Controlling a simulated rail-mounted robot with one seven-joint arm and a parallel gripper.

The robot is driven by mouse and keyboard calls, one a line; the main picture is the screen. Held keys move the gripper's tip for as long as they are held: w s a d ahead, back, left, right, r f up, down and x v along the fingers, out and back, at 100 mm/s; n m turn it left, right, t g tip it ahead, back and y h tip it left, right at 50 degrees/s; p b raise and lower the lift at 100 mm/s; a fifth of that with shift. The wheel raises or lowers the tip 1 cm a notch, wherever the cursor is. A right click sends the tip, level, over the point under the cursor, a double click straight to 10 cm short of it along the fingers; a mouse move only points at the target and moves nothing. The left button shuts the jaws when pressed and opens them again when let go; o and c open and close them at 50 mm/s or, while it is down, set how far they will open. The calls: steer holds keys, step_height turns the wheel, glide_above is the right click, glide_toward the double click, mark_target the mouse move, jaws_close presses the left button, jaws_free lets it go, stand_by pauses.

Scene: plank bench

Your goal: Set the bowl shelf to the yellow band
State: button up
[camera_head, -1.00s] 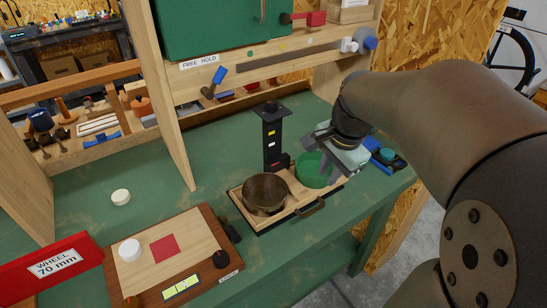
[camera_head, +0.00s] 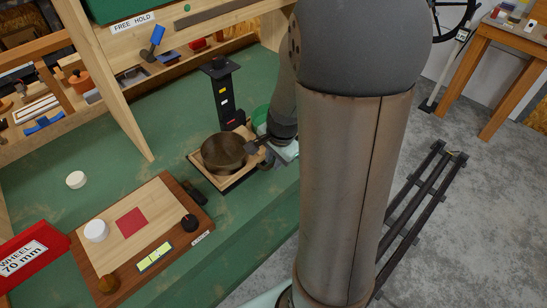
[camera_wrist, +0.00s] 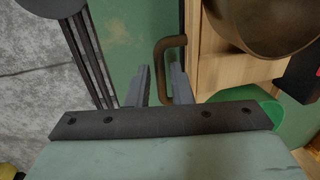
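The bowl shelf (camera_head: 236,182), a light wooden tray with a dark edge, sits low at the foot of a black post (camera_head: 221,92). The post carries small coloured marks, among them a yellow band (camera_head: 224,103). A brown metal bowl (camera_head: 223,153) rests in the shelf; its rim also shows in the wrist view (camera_wrist: 262,28). My gripper (camera_head: 256,146) is at the shelf's front right side. In the wrist view my fingers (camera_wrist: 161,72) stand open on either side of the shelf's dark handle (camera_wrist: 163,58), with a narrow gap visible.
A green bowl (camera_head: 261,117) is partly hidden behind my wrist. A wooden board with a display (camera_head: 155,256) and a white knob-like piece (camera_head: 96,231) lies front left. A red "WHEEL 70 mm" sign (camera_head: 28,258) stands left of it. Green bench top (camera_head: 115,170) between is mostly clear.

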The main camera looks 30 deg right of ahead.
jaws_close()
step_height(320, 180, up, 4)
steer(key=p, duration=0.3)
steer(key=shift+r, duration=0.2)
steer(key=shift+f, duration=0.1)
jaws_free()
steer(key=shift+f, duration=0.1)
steer(key=s+d+r+b, duration=0.1)
steer(key=s+r, duration=0.2)
steer(key=r, duration=1.4)
steer(key=shift+s, duration=0.15)
